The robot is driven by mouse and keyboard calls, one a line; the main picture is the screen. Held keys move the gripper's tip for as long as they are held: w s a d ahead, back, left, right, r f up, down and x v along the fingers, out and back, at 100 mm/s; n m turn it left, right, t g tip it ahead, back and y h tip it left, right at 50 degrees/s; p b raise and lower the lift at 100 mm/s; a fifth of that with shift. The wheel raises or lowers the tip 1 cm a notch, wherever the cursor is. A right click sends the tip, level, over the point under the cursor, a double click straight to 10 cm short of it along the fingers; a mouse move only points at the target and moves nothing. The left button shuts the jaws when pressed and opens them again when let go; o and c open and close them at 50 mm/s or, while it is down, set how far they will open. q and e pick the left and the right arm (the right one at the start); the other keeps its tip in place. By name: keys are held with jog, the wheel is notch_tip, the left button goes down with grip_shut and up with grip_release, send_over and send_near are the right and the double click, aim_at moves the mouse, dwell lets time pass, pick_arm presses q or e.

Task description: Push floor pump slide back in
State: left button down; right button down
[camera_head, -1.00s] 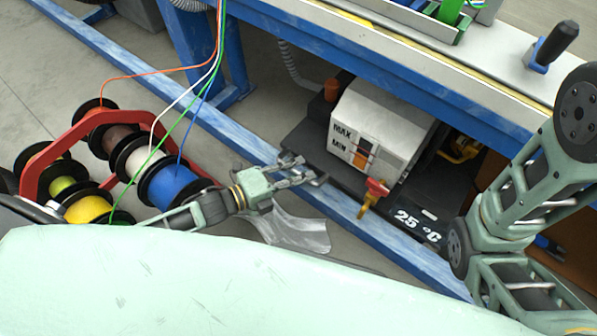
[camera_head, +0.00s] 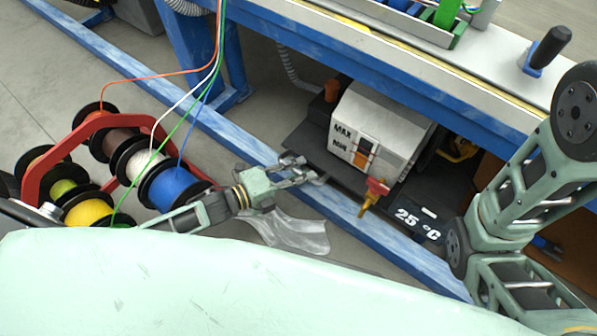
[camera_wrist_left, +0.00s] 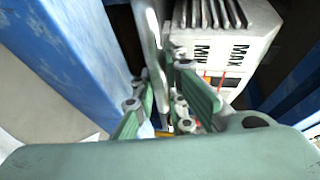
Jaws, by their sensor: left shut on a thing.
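The floor pump is a white box marked MAX and MIN (camera_head: 385,125), and it also shows in the left wrist view (camera_wrist_left: 235,30). It stands on a dark slide (camera_head: 400,205) marked 25 °C, partly under the blue bench. A thin metal handle (camera_head: 320,182) is at the slide's near left edge. My left gripper (camera_head: 302,170) is at this handle. In the left wrist view, my left gripper's green fingers (camera_wrist_left: 160,98) are on either side of a grey metal bar (camera_wrist_left: 152,45). My right arm shows at the right, but its gripper is outside the view.
A blue floor beam (camera_head: 225,130) runs beneath the gripper. A red rack (camera_head: 70,140) of wire spools stands at the left, with coloured wires rising from it. A red and yellow valve (camera_head: 374,192) sticks out at the pump's front.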

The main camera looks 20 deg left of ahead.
pick_arm(q)
jog(key=c, duration=1.8)
grip_release()
jog(key=shift+w+d, duration=0.1)
jog(key=shift+w, duration=0.15)
jog(key=shift+o, duration=0.2)
jog(key=v, duration=0.7)
jog(key=shift+s, duration=0.2)
jog(key=shift+r, duration=0.1)
